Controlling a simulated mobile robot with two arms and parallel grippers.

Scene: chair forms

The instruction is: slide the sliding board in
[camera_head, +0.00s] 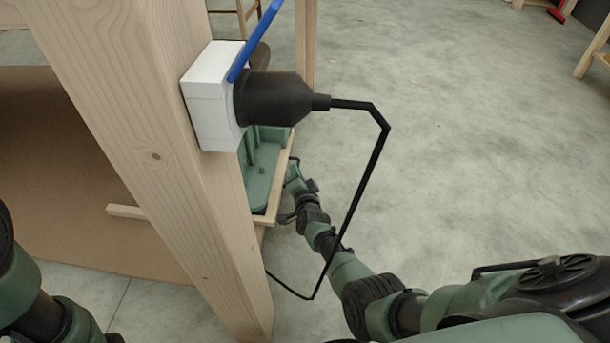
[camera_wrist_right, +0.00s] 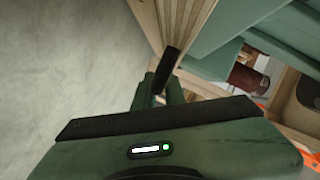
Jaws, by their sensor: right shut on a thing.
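The sliding board (camera_head: 264,219) shows in part behind a thick wooden post, with a pale wooden edge and a green form (camera_head: 263,165) on it. The post hides its left part. My right arm reaches forward from the lower right, and my right gripper (camera_head: 290,188) is at the board's right edge. In the right wrist view my right gripper (camera_wrist_right: 165,88) is shut on a dark bar-like piece (camera_wrist_right: 168,62) beside the layered wooden edge (camera_wrist_right: 176,22). Whether this piece is a handle of the board, I cannot tell. My left gripper is out of view.
The wooden post (camera_head: 150,150) stands close in front, bearing a white socket box (camera_head: 208,95) with a black plug (camera_head: 270,97). Its black cable (camera_head: 365,190) hangs across the view of my right arm. A brown panel (camera_head: 70,180) is at left. Open concrete floor (camera_head: 450,130) lies right.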

